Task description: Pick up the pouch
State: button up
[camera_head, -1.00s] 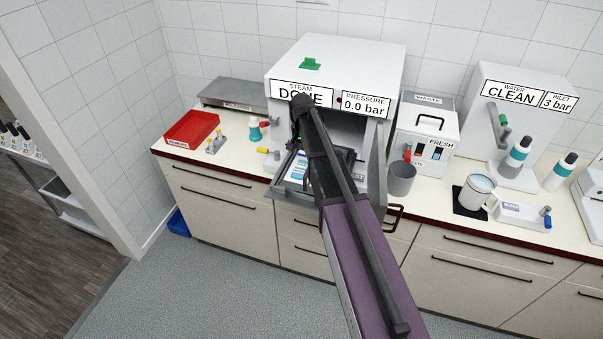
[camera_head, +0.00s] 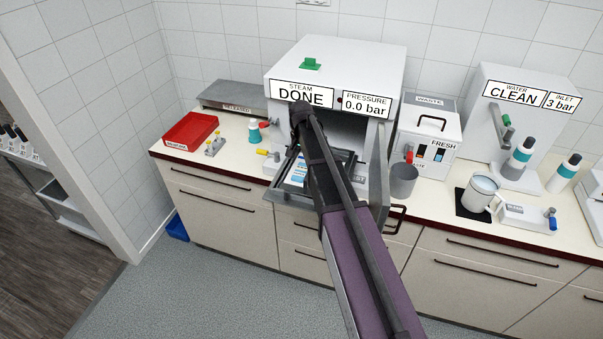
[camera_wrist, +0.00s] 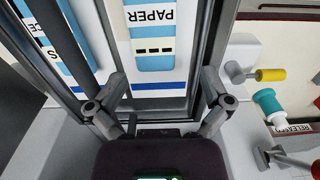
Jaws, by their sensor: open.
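A white and light-blue pouch marked PAPER (camera_wrist: 154,45) lies on a tray (camera_head: 288,191) at the open front of the steam sterilizer (camera_head: 345,63). Part of a blue-and-white pouch shows in the head view (camera_head: 299,172); I cannot tell which one it is. In the wrist view my gripper (camera_wrist: 162,86) is open, its fingers spread to either side of the PAPER pouch's near end. It appears empty, and contact with the pouch cannot be made out. In the head view my arm hides the gripper and much of the tray.
Another blue-and-white pouch (camera_wrist: 58,42) lies to the left in the wrist view. The sterilizer's open door (camera_head: 378,165) stands right of my arm. A red tray (camera_head: 190,130) sits further left.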

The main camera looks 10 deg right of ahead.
aim_at(302, 167)
jog(key=shift+s+f+b, duration=0.3)
jog(key=shift+f+b, duration=0.3)
jog(key=shift+s+f+b, duration=0.3)
jog(key=shift+f+b, duration=0.25)
jog(key=shift+b, duration=0.05)
jog(key=shift+w+d+f+b, duration=0.15)
jog(key=shift+w+f+b, duration=0.1)
jog(key=shift+f, duration=0.2)
jog(key=shift+w+d+f+b, duration=0.1)
jog(key=shift+w+f, duration=0.15)
jog(key=shift+f, duration=0.15)
jog(key=shift+s+a+r, duration=0.15)
jog(key=shift+s+r, duration=0.1)
jog(key=shift+r, duration=0.05)
jog(key=shift+w+f, duration=0.1)
jog(key=shift+w, duration=0.1)
jog(key=shift+s, duration=0.1)
jog(key=c, duration=1.2)
